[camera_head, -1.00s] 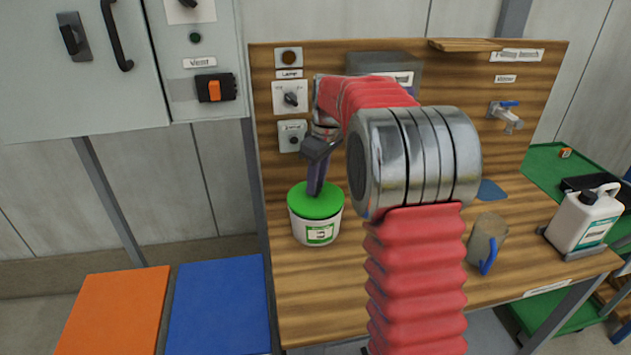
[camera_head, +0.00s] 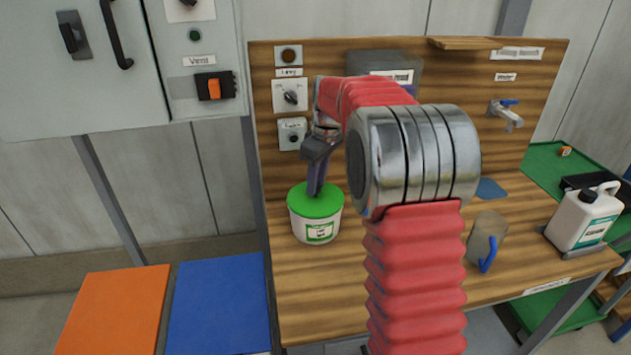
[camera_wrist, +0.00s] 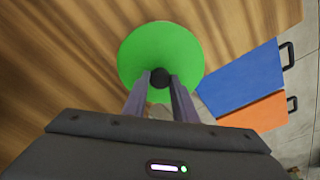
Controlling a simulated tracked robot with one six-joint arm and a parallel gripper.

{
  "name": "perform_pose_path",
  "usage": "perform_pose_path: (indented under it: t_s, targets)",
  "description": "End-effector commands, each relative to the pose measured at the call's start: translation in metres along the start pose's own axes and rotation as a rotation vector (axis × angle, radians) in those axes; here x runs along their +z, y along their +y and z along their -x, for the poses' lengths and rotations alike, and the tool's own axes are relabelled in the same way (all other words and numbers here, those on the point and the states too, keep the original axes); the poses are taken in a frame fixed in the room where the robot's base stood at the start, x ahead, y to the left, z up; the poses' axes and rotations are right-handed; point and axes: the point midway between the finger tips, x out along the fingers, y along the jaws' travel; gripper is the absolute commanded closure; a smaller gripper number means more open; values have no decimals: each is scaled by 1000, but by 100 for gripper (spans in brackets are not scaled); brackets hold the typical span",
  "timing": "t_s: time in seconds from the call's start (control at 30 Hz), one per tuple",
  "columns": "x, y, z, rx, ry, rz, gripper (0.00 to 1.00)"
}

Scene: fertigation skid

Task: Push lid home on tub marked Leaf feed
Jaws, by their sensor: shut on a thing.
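A white tub (camera_head: 316,228) with a green and white label stands on the wooden bench at the left; the label's words are too small to read. A green lid (camera_head: 315,202) lies on top of the tub and looks about level. My gripper (camera_head: 314,192) points down onto the middle of the lid.
A grey jug (camera_head: 486,238) with a blue handle and a white canister (camera_head: 583,218) stand to the right on the bench. Switches (camera_head: 290,96) and a tap (camera_head: 507,113) are on the backboard. Orange (camera_head: 113,312) and blue (camera_head: 219,303) panels lie at lower left.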

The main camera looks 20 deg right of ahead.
Motion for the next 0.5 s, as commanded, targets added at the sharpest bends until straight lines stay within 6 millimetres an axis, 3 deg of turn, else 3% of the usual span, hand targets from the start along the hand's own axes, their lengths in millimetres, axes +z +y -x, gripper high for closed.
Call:
perform_pose_path:
  t_s: [0.5]
  targets:
    - [1, 0, -5, 0, 0, 0, 100]
